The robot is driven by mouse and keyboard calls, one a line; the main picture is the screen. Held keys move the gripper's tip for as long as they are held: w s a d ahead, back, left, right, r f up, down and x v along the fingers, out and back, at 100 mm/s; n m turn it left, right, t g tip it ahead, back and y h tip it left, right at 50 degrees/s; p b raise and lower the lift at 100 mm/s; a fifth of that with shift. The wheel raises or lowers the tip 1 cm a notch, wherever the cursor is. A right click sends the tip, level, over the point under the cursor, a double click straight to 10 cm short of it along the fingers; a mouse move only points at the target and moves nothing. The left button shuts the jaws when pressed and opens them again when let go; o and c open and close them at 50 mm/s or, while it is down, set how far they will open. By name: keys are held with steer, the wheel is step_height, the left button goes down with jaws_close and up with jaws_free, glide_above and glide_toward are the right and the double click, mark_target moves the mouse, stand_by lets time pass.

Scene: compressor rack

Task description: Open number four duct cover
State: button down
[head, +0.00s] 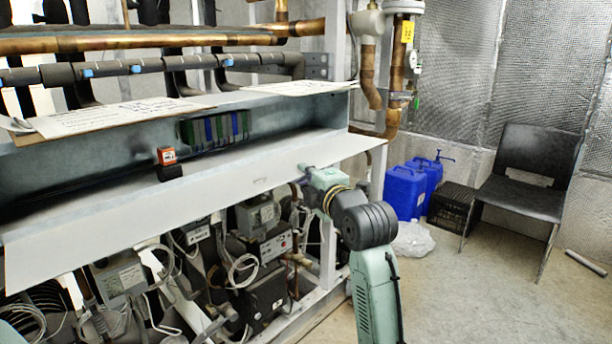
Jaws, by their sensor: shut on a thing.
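A long pale grey duct cover (150,208) runs along the front of the compressor rack, from lower left to right of centre. It lies tilted outward, and the metal duct behind it (60,172) stands open. No number four can be read on it. My gripper (306,172) is at the cover's front edge, towards its right end, and is shut on the cover. The fingertips are small, and the arm comes up from below right. Terminal blocks (215,129) and a small orange-and-black device (168,163) show in the open duct.
Papers (115,115) lie on the ledge above the duct. Copper pipes (140,42) run overhead. Compressors and cables (255,260) sit below the cover. Blue canisters (404,192), a black crate (450,204) and a black chair (530,175) stand at right. Floor at lower right is mostly clear.

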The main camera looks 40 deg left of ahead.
steer(key=shift+f, duration=0.1)
steer(key=shift+r+h+p, duration=0.3)
steer(key=shift+r+p, duration=0.6)
steer(key=shift+p, duration=0.15)
steer(key=shift+r+n+g+h+p, duration=0.3)
steer(key=shift+g+h+p, duration=0.1)
steer(key=shift+p, duration=0.1)
steer(key=shift+f, duration=0.1)
steer(key=c, duration=1.7)
jaws_free()
